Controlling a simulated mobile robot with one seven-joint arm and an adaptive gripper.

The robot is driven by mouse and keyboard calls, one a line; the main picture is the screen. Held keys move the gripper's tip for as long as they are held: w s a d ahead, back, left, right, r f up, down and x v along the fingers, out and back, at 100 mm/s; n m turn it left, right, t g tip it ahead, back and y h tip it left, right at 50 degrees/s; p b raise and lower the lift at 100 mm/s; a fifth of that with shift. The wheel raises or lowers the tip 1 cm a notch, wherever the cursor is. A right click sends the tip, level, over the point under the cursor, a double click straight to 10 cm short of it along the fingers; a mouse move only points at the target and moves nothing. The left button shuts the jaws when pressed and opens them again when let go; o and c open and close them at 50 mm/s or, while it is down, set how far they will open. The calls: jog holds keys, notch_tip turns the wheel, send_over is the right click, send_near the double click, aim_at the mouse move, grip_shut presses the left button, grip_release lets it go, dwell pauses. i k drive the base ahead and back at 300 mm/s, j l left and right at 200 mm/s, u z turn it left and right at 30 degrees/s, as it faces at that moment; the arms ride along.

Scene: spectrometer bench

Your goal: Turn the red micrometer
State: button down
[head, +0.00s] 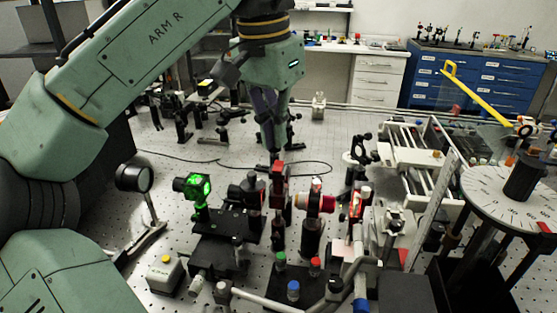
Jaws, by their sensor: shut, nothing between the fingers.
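My gripper (273,150) points straight down from the arm over the middle of the optical bench. Its fingers are together and empty. The tips are just above or behind a red block-shaped mount (278,180); I cannot tell whether they touch. A red-ringed cylinder (318,203) sits on a post right of the red mount. Which red part is the micrometer is not clear from this view.
A green-lit source (197,188) stands left of the mounts, and a round black lens holder (134,178) farther left. A white dial plate (510,200) and a yellow bar (475,95) are at the right. Cables cross the bare perforated bench top (225,158) behind.

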aim_at(315, 266)
jog(key=k, duration=1)
